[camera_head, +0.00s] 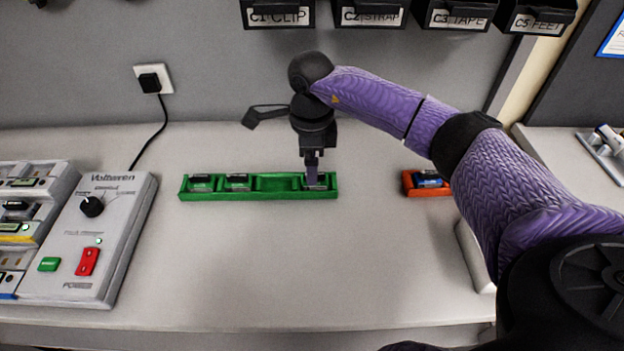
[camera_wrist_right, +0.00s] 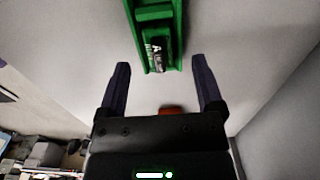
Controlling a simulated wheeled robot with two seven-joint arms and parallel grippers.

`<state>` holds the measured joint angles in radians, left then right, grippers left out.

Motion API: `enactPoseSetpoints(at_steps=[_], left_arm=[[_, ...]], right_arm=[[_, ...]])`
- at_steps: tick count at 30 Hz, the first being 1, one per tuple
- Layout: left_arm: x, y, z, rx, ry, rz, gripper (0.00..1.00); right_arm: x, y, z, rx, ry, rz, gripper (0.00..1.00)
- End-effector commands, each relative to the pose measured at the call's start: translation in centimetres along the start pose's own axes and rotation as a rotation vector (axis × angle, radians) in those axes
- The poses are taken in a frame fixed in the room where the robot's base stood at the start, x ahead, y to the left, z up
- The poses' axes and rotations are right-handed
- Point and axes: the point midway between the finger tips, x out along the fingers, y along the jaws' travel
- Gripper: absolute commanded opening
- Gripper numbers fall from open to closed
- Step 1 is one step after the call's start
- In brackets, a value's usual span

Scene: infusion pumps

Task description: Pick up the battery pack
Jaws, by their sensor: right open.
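A green tray (camera_head: 258,194) lies on the white bench, with dark battery packs in its slots. One battery pack (camera_head: 200,184) is in the left slot, another (camera_head: 237,183) beside it, and the third slot is empty. The right-end slot holds a battery pack (camera_head: 322,184), partly hidden by my right gripper (camera_head: 312,180). In the right wrist view my right gripper (camera_wrist_right: 160,64) is open and empty. Its fingers are apart, on either side of the tray's end, where the battery pack (camera_wrist_right: 158,54) shows between the fingertips. My left gripper is not in view.
An orange tray (camera_head: 411,189) with a blue and dark item stands right of the green tray. A grey device (camera_head: 104,240) with a knob and buttons is at the left. Labelled bins (camera_head: 370,14) hang above. The bench front is clear.

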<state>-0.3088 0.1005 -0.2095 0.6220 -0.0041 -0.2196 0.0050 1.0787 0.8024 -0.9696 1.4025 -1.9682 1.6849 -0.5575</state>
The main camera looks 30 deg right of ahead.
Motion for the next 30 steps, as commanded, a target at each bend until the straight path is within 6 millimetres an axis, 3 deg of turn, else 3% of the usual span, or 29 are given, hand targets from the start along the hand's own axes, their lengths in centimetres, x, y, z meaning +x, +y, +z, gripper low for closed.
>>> enactPoseSetpoints(at_steps=[4,12,24,30], left_arm=[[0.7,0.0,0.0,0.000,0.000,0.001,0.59],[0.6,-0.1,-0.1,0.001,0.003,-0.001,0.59],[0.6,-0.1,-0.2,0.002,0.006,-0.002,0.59],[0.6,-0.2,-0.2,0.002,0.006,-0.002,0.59]], right_arm=[[2.8,0.3,-0.2,0.001,0.001,0.002,0.85],[3.1,0.2,-0.2,0.000,0.000,-0.001,0.83],[3.1,0.2,-0.2,0.001,0.000,-0.001,0.00],[3.1,0.2,-0.2,0.001,-0.001,-0.001,0.00]])
